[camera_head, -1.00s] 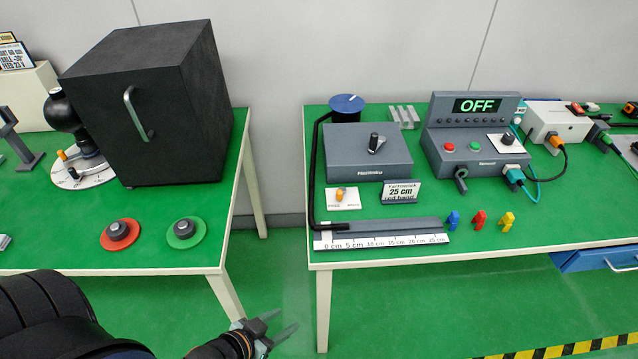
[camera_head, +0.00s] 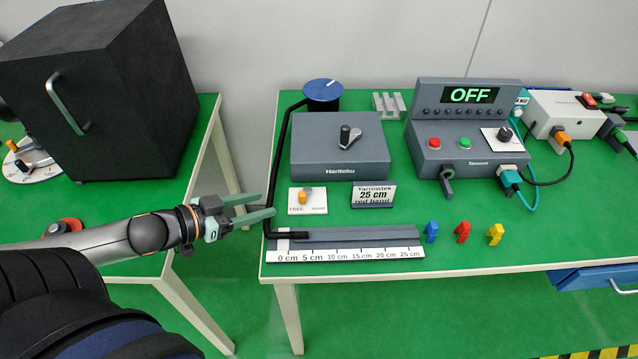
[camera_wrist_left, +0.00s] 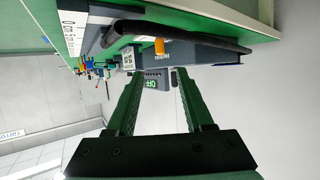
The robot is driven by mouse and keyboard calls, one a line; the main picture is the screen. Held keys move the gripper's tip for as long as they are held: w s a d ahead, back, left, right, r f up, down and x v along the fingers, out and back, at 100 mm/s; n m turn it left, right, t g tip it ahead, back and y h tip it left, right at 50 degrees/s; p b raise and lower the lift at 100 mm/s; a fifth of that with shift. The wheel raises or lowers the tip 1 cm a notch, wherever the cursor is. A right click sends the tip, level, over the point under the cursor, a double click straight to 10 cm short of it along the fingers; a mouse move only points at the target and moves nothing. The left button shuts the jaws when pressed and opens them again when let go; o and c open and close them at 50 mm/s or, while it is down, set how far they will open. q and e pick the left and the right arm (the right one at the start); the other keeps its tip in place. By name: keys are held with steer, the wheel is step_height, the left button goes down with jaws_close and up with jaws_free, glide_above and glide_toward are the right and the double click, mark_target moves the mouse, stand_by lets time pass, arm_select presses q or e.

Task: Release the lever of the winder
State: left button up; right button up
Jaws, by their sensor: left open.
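The winder shows in the head view as a dark grey box (camera_head: 340,152) on the right table, with a small crank lever (camera_head: 349,137) with a black knob on top. A blue-topped spool (camera_head: 323,90) stands behind it. In front is a white plate (camera_head: 305,207) marked FREE at its left, with an orange-knobbed lever (camera_head: 304,195); this knob also shows in the left wrist view (camera_wrist_left: 159,46). My left gripper (camera_head: 267,204) is open and empty at the table's left edge, left of the plate, near the bent black tube (camera_head: 277,160). My right gripper is out of view.
A control box reading OFF (camera_head: 469,95) is farther right. A gap separates the left table.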

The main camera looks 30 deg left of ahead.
mark_target(299, 195)
arm_select(q)
steer(key=shift+w+d+f+b, duration=0.2)
steer(key=shift+w+f+b, duration=0.15)
steer(key=shift+w+b, duration=0.2)
steer(key=b+x, duration=0.1)
steer(key=x, duration=0.1)
steer(key=shift+w+d+f, duration=0.1)
steer(key=shift+w, duration=0.2)
steer(key=shift+b+x, duration=0.6)
steer(key=shift+x, duration=0.15)
steer(key=shift+b+x, duration=0.4)
steer(key=shift+x, duration=0.4)
steer(key=shift+b+x, duration=0.55)
steer(key=shift+x, duration=2.05)
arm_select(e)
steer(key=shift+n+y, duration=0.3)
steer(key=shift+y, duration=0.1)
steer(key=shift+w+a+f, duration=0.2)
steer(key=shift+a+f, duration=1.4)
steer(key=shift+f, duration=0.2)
arm_select(q)
jaws_close()
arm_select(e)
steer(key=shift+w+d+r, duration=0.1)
